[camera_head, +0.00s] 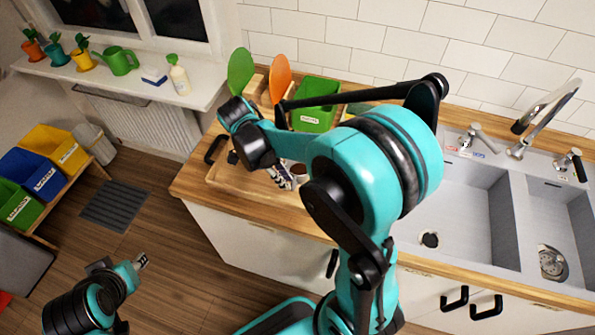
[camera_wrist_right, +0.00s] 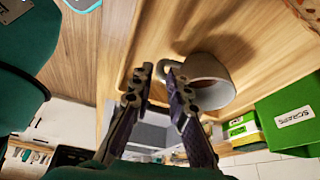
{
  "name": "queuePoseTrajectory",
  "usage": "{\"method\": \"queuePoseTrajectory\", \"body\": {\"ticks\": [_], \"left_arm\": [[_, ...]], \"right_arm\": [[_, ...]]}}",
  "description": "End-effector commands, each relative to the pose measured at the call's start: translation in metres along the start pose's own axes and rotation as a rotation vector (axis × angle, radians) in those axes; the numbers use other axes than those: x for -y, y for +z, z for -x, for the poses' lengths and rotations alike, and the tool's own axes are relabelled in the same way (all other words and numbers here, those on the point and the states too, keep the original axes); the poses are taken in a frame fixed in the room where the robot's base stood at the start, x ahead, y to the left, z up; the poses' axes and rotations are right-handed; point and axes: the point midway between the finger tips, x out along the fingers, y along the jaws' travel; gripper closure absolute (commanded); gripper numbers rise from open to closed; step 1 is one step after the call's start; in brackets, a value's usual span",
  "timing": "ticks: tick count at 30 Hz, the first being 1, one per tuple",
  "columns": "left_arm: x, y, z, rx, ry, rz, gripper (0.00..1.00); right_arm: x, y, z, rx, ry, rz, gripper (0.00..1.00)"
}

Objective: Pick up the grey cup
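The grey cup (camera_wrist_right: 212,80) shows in the right wrist view on a wooden tray (camera_wrist_right: 110,75), its handle turned toward my right gripper (camera_wrist_right: 160,72). The fingers are open and apart, with the handle in view between and just beyond the tips; I cannot tell if they touch it. The right finger overlaps the cup's side in the picture. In the head view my right gripper (camera_head: 278,174) is low over the tray, beside the cup (camera_head: 299,171), partly hidden by my arm. My left gripper (camera_head: 142,261) is far from the counter at lower left; its fingers are too small to judge.
A green bin (camera_head: 316,104) stands behind the tray, and green labelled boxes (camera_wrist_right: 288,112) show near the cup in the wrist view. Green and orange paddle shapes (camera_head: 279,76) stand at the back. The sink (camera_head: 455,215) is to the right. Floor at left is mostly clear.

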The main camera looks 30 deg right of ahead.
Motion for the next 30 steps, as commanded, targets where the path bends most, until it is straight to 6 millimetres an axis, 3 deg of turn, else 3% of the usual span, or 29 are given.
{"method": "queuePoseTrajectory", "body": {"ticks": [10,18,21,30], "left_arm": [[0.000,0.012,-0.017,0.000,0.000,0.000,0.65],[0.000,0.012,-0.017,0.000,0.000,0.000,0.65],[0.000,0.012,-0.017,0.000,0.000,0.000,0.65],[0.000,0.012,-0.017,0.000,0.000,0.000,0.65]], "right_arm": [[0.001,-0.002,-0.050,0.001,0.000,0.000,0.84],[0.001,-0.003,-0.052,0.001,-0.001,0.001,0.84],[0.001,-0.003,-0.052,0.001,-0.001,0.002,1.00],[0.001,-0.003,-0.052,0.001,-0.001,0.002,1.00]]}}
